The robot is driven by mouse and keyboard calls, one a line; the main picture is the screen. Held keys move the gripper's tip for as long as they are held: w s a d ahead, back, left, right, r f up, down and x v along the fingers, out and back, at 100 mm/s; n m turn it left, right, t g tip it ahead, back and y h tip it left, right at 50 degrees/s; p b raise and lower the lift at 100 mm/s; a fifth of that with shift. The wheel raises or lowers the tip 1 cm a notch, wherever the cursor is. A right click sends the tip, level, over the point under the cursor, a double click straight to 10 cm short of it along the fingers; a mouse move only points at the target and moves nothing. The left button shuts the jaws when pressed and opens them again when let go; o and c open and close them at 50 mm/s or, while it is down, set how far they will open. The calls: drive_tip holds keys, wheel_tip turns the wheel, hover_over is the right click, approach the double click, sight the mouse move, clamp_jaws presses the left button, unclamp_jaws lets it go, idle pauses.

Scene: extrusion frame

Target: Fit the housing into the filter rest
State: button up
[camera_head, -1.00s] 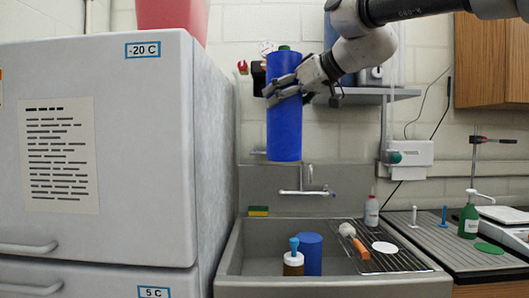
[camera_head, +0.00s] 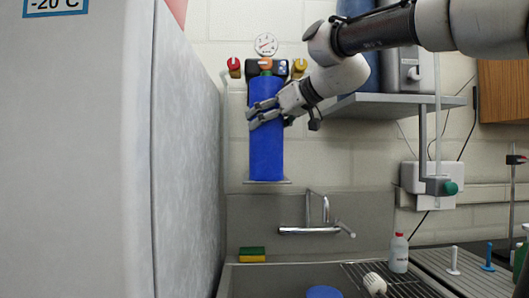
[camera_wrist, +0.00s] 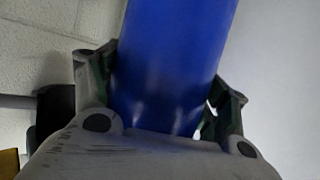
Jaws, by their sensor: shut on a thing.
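The housing is a tall blue cylinder (camera_head: 266,148), upright in front of the back wall in the head view. In the wrist view the blue housing (camera_wrist: 172,60) fills the space between my fingers. The filter rest seems to be the wall unit with a dark head (camera_head: 281,68) and a thin grey ledge (camera_head: 285,182). The housing's top overlaps the head, and its bottom lines up with the ledge. I cannot tell whether it touches either.
A freezer (camera_head: 185,150) stands close on the left. A grey shelf (camera_head: 400,101) juts out at right. A tap (camera_head: 310,230) and sink lie below.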

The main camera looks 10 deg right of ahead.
drive_tip(key=w+d+f, duration=0.1)
drive_tip(key=w+d, duration=0.2)
drive_tip(key=w, duration=1.2)
drive_tip(key=shift+d+f, duration=0.2)
drive_tip(key=shift+d, duration=0.15)
drive_tip(key=shift+w, duration=0.1)
drive_tip(key=o, duration=1.5)
drive_tip(key=shift+f, duration=0.2)
drive_tip(key=shift+c, duration=0.2)
drive_tip(key=shift+r, duration=0.1)
